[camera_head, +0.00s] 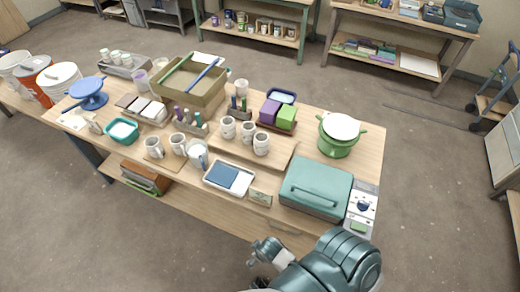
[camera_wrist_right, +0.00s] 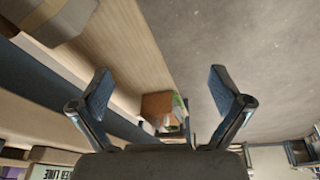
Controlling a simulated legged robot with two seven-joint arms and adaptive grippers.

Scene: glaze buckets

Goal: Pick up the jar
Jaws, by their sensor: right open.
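A green two-handled pot with a pale round top (camera_head: 340,135), the most jar-like thing I see, stands upright at the right end of the wooden table (camera_head: 368,140). My right gripper (camera_head: 264,262) is low in front of the table's near edge, well apart from the pot. In the right wrist view, its two fingers are spread wide with nothing between them (camera_wrist_right: 160,88). The pot cannot be made out in the right wrist view. My left gripper is not in view.
A teal case (camera_head: 316,187) and a control box (camera_head: 361,210) stand between the pot and the near edge. Several mugs (camera_head: 262,144), a white tray (camera_head: 230,179) and a cardboard box (camera_head: 190,88) crowd the table. Bare tabletop lies right of the pot.

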